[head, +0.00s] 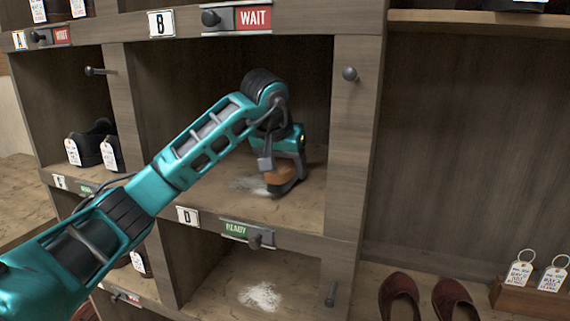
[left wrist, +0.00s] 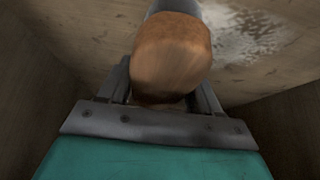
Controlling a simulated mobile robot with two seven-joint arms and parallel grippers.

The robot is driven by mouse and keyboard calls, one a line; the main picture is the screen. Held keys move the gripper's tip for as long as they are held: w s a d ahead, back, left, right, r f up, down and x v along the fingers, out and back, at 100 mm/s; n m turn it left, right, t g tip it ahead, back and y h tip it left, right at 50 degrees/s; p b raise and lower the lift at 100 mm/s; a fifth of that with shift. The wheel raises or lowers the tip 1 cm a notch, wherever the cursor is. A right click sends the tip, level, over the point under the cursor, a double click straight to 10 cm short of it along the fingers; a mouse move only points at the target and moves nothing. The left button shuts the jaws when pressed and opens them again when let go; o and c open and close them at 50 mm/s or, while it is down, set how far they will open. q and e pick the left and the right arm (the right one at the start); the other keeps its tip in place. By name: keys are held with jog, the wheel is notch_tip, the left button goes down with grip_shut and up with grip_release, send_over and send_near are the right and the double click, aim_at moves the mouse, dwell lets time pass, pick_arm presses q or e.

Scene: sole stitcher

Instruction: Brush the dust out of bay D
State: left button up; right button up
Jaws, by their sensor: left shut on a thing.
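My left gripper (head: 283,158) is shut on a brush with a brown wooden handle (head: 279,176); the handle fills the middle of the left wrist view (left wrist: 171,55). It is inside the middle bay, low over the floor. The dark brush end seems at floor level; contact is unclear. A white dust patch (head: 246,184) lies just left of the brush and shows at upper right in the left wrist view (left wrist: 250,35). The D plate (head: 187,216) is on the edge below this bay. Another dust patch (head: 260,296) lies in the bay beneath. My right gripper is not in view.
A green READY sign (head: 235,230) and knob sit beside the D plate. The B plate (head: 161,23) and a red WAIT sign (head: 254,18) are above. Bay walls stand close on both sides. Dark tagged shoes (head: 92,145) fill the left bay; red shoes (head: 399,297) stand at lower right.

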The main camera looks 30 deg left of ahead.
aim_at(278, 167)
pick_arm(q)
jog(key=shift+f, duration=0.55)
jog(key=shift+s+a, duration=0.25)
jog(key=shift+a, duration=0.75)
jog(key=shift+s+a, duration=0.2)
jog(key=shift+a, duration=0.75)
jog(key=shift+s+a+f, duration=0.1)
jog(key=shift+s+a, duration=0.2)
jog(key=shift+a, duration=0.7)
jog(key=shift+s+a+f, duration=0.1)
jog(key=shift+s+a, duration=0.15)
jog(key=shift+a, duration=0.7)
